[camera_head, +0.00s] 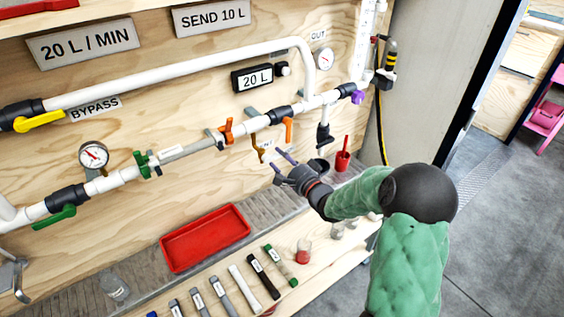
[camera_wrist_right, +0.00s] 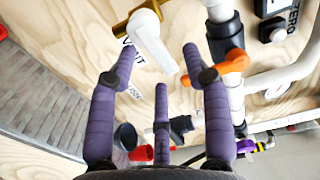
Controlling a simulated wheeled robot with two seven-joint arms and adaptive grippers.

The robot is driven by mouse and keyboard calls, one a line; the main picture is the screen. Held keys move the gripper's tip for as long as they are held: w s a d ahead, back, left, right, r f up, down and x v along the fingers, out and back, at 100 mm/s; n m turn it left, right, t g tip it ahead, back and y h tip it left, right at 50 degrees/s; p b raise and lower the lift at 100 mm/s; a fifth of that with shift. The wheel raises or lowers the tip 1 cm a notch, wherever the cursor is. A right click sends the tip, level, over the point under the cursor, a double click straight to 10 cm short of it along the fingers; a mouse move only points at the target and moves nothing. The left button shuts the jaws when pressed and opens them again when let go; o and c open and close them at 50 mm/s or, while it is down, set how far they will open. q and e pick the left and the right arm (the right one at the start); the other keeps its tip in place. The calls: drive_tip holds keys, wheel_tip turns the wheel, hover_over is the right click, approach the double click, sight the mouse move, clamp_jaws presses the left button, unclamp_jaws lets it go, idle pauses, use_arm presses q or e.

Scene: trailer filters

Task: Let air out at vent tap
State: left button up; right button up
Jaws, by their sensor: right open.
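The vent tap is a small brass fitting (camera_head: 257,148) below the white pipe in the head view. In the right wrist view its brass body (camera_wrist_right: 122,24) is at the top, with a white lever (camera_wrist_right: 152,42) slanting down and right. A partly covered VENT label (camera_wrist_right: 131,48) is beside it. My right gripper (camera_head: 279,162) is open and empty, just below and right of the tap. In the right wrist view my right gripper's purple fingers (camera_wrist_right: 160,62) are spread on both sides of the lever's lower end; contact cannot be told. My left gripper is not in view.
An orange lever (camera_head: 289,130) on the pipe is close to my right gripper; it also shows in the wrist view (camera_wrist_right: 225,67). A red cup (camera_head: 342,161) stands right of it.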

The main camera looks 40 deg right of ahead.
drive_tip(key=shift+w, duration=0.1)
clamp_jaws()
drive_tip(key=shift+f+m+p, duration=0.2)
drive_tip(key=shift+m+p, duration=0.5)
drive_tip(key=shift+p, duration=0.05)
unclamp_jaws()
